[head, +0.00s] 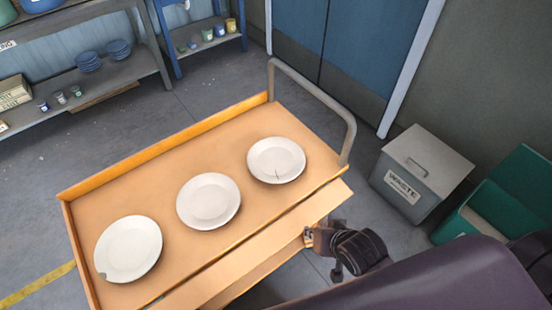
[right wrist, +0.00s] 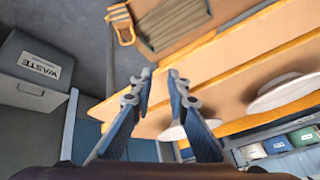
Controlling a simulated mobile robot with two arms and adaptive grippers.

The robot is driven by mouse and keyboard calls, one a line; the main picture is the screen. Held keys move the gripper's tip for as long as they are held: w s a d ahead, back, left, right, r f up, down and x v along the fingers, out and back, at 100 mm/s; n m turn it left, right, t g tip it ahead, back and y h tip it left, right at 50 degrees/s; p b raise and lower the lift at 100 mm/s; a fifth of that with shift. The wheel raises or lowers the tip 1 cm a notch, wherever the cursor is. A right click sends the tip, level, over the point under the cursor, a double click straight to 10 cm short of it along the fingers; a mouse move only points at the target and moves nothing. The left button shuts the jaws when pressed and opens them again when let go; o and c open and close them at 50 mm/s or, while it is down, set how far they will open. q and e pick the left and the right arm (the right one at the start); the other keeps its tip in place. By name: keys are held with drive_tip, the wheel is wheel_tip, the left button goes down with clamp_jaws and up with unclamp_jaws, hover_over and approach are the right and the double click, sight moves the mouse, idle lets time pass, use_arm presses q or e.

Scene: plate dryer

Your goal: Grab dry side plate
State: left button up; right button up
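Three white plates lie apart on a wooden cart top (head: 150,185) in the head view. The left plate (head: 128,248) has a grey chip mark on its lower-left rim. The middle plate (head: 208,201) looks unmarked. The right plate (head: 276,160) has a dark crack-like line in its lower part. None shows visible water. My right gripper (head: 308,237) is beside the cart's near right edge, apart from the plates. In the right wrist view its fingers (right wrist: 161,76) are spread with nothing between them. Two plates show there, one at the right (right wrist: 283,92) and one lower (right wrist: 174,132). My left gripper is out of view.
The cart has a raised rim (head: 165,150) and a grey metal handle (head: 310,88) at its far right end. A grey waste bin (head: 420,172) and a green container (head: 508,195) stand to the right. Shelves with dishes (head: 115,65) stand at the back left.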

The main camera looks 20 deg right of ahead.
sight(291, 188)
drive_tip(key=w+m+t, duration=0.1)
drive_tip(key=w, duration=0.1)
drive_tip(key=w+r+m+t, duration=0.1)
drive_tip(key=w+m, duration=0.1)
drive_tip(key=w+m+t, duration=0.1)
drive_tip(key=w+m, duration=0.1)
drive_tip(key=shift+d+r+y, duration=0.2)
drive_tip(key=shift+d+y, duration=0.05)
drive_tip(key=shift+y, duration=0.15)
drive_tip(key=w+m, duration=0.1)
drive_tip(key=w+r+m+t, duration=0.1)
drive_tip(key=m, duration=0.1)
drive_tip(key=w+r+m+t+y, duration=0.1)
drive_tip(key=shift+w+d+r+m, duration=0.1)
drive_tip(key=shift+w+d+m, duration=0.05)
drive_tip(key=shift+m, duration=0.25)
drive_tip(key=shift+w+r+m+t+y+p, duration=0.3)
drive_tip(key=shift+w+r+m+t, duration=0.3)
drive_tip(key=shift+m, duration=0.3)
drive_tip(key=shift+f+p+x, duration=0.15)
drive_tip(key=shift+p+x, duration=0.1)
drive_tip(key=shift+x, duration=1.7)
drive_tip(key=shift+f+p+x, duration=0.1)
drive_tip(key=shift+p+x, duration=0.1)
drive_tip(key=shift+x, duration=1.7)
drive_tip(key=shift+s, duration=0.15)
clamp_jaws()
drive_tip(key=shift+r, duration=0.15)
